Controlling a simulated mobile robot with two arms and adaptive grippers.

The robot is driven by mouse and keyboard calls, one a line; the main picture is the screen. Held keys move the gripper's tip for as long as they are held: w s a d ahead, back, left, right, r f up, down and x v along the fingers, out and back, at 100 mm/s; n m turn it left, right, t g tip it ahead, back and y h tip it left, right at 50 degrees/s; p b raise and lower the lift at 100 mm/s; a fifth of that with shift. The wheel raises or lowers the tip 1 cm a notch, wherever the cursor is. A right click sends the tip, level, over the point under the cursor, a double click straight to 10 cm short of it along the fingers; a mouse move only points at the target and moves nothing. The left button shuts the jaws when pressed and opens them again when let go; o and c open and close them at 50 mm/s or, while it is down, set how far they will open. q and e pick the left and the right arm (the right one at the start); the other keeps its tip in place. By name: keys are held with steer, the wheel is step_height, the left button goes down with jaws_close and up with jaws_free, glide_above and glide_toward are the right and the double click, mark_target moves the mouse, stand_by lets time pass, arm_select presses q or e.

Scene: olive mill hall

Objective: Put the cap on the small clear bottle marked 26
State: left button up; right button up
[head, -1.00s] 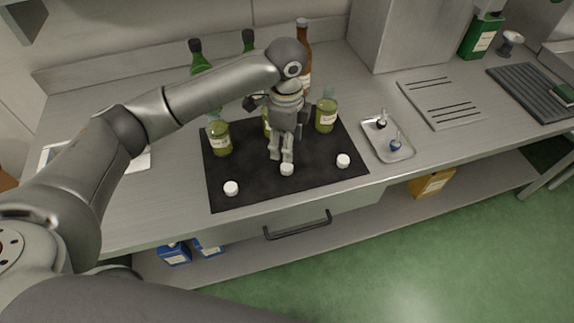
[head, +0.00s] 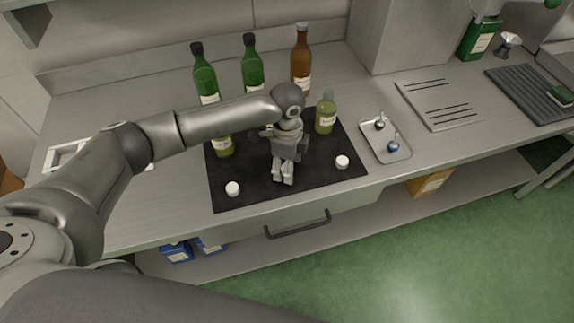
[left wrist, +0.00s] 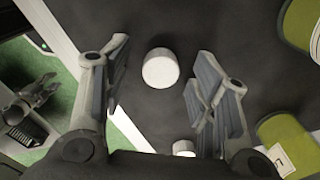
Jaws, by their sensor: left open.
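My left gripper (head: 284,178) is open above the front of the dark mat (head: 305,178), its fingers pointing down. In the left wrist view a white cap (left wrist: 160,70) lies between its spread fingers (left wrist: 160,95), apart from both. Two more white caps, a left one (head: 233,188) and a right one (head: 342,162), lie on the mat. Small clear bottles of yellow-green oil, a left one (head: 224,146) and a right one (head: 325,116), stand uncapped or partly hidden at the mat's back. A grey gripper, seemingly my right (left wrist: 32,98), hangs over the floor.
Green bottles (head: 252,68) and a brown bottle (head: 301,62) stand behind the mat. A metal tray (head: 372,148) with small items lies right of it, then a slotted plate (head: 438,103). The counter's front edge is close to the mat.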

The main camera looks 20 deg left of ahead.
stand_by(0.3)
arm_select(q)
steer(key=c, duration=0.8)
steer(key=shift+w+r+b, duration=0.1)
steer(key=shift+r+b, duration=0.25)
steer(key=shift+r, duration=0.05)
step_height(320, 180, up, 2)
steer(key=shift+d+r+b, duration=0.15)
steer(key=shift+r+b, duration=0.05)
steer(key=shift+b, duration=0.3)
steer(key=s+d+r+b, duration=0.2)
steer(key=s+d+r, duration=0.5)
steer(key=s+r, duration=0.2)
steer(key=shift+s+d+r, duration=0.3)
steer(key=shift+s+r, duration=0.05)
steer(key=shift+s, duration=1.05)
